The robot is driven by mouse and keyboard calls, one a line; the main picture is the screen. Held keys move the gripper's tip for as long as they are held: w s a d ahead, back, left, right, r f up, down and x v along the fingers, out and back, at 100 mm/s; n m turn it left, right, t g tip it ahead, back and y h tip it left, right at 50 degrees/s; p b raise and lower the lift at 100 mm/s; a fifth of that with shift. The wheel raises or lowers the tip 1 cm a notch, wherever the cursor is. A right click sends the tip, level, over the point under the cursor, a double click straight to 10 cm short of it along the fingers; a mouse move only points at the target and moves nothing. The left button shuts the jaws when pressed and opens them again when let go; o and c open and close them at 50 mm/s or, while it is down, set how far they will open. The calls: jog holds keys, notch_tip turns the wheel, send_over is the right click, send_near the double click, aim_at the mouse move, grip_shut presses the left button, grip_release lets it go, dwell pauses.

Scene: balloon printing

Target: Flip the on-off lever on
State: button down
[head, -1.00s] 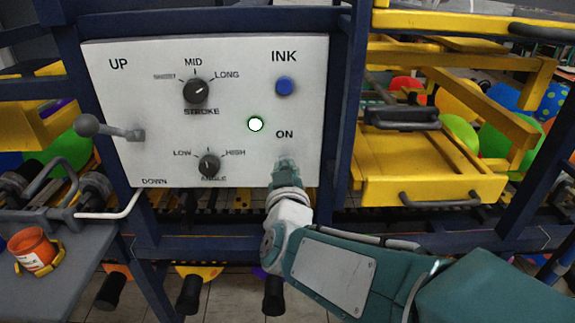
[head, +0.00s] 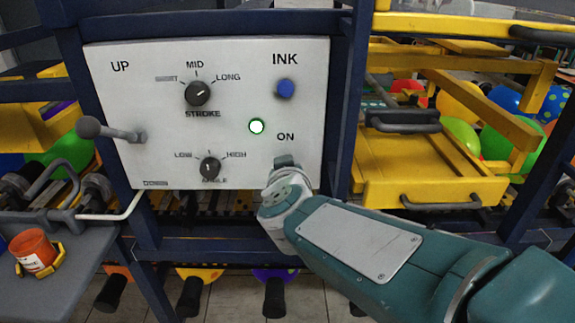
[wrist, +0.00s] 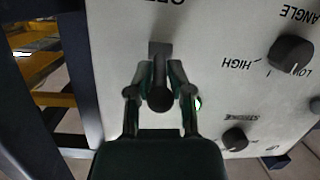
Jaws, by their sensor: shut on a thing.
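The on-off lever (wrist: 160,94) is a dark handle with a rounded end, on a small grey base, in the wrist view. It extends from the base away from the partly cut-off OFF lettering (wrist: 166,3). My gripper (wrist: 161,72) is shut around the lever, with one finger on each side. In the head view, the ON label (head: 285,137) shows just above the lever spot, and my wrist hides most of the lever and the fingers. The round indicator light (head: 256,126) on the white panel (head: 150,90) glows white with a green rim.
The panel also holds a stroke knob (head: 198,93), an angle knob (head: 210,168), a blue INK button (head: 286,88) and a grey up-down lever (head: 108,131). Dark blue frame posts border it. A yellow drawer (head: 428,185) is at right, an orange cup (head: 34,251) at left.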

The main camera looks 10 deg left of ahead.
jog(key=c, duration=0.7)
grip_release()
jog(key=shift+a, duration=0.15)
jog(key=shift+s, duration=0.1)
jog(key=v, duration=1.2)
jog(key=shift+f, duration=0.1)
